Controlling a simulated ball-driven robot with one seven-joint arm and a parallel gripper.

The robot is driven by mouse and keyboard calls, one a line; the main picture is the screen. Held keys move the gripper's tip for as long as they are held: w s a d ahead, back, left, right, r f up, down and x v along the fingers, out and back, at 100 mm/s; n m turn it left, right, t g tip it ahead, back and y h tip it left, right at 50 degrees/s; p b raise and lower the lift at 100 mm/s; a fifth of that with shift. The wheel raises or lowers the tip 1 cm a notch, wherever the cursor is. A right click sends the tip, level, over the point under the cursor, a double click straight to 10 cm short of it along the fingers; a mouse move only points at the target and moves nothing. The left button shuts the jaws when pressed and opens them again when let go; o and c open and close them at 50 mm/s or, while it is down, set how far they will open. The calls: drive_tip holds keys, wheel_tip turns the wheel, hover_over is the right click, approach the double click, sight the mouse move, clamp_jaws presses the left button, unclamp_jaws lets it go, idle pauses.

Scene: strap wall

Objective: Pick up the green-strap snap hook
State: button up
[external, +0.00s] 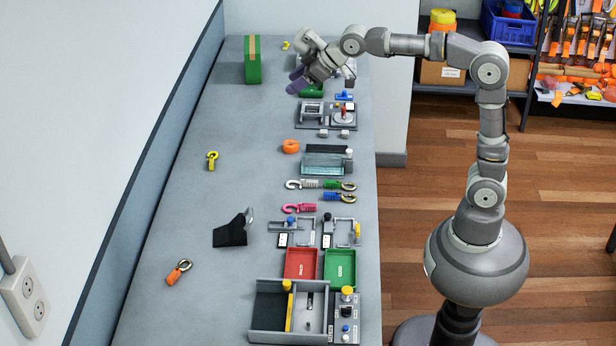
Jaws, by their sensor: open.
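The green-strap snap hook (335,184) lies on the grey bench, in the middle of its right half, with its metal hook end pointing right. My gripper (297,82) has purple fingers and is at the far end of the bench, well away from the green-strap hook. It is open, and I see nothing held in it.
A pink hook (298,208), a glass-like tray (325,160) and an orange ring (290,147) lie nearby. Red (300,264) and green (340,266) bins stand nearer. A green box (252,62) stands at the far left. The bench's left-middle is mostly clear.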

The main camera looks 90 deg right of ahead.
drive_tip(key=d+f+g, duration=0.3)
drive_tip(key=d+f, duration=0.4)
drive_tip(key=f, duration=0.5)
drive_tip(key=g+y+p, duration=0.2)
drive_tip(key=g, duration=0.4)
hover_over(336, 182)
drive_tip(key=f, duration=2.6)
drive_tip(key=shift+s+d+f, duration=0.2)
drive_tip(key=shift+s+d, duration=0.05)
drive_tip(key=shift+d, duration=0.05)
drive_tip(key=f+b, duration=0.1)
drive_tip(key=f, duration=0.3)
drive_tip(key=f+b, duration=0.2)
drive_tip(key=f, duration=0.1)
drive_tip(key=shift+w+a+f+b, duration=0.2)
drive_tip(key=shift+f+b, duration=0.1)
drive_tip(key=shift+f, duration=0.1)
drive_tip(key=shift+r, duration=0.1)
clamp_jaws()
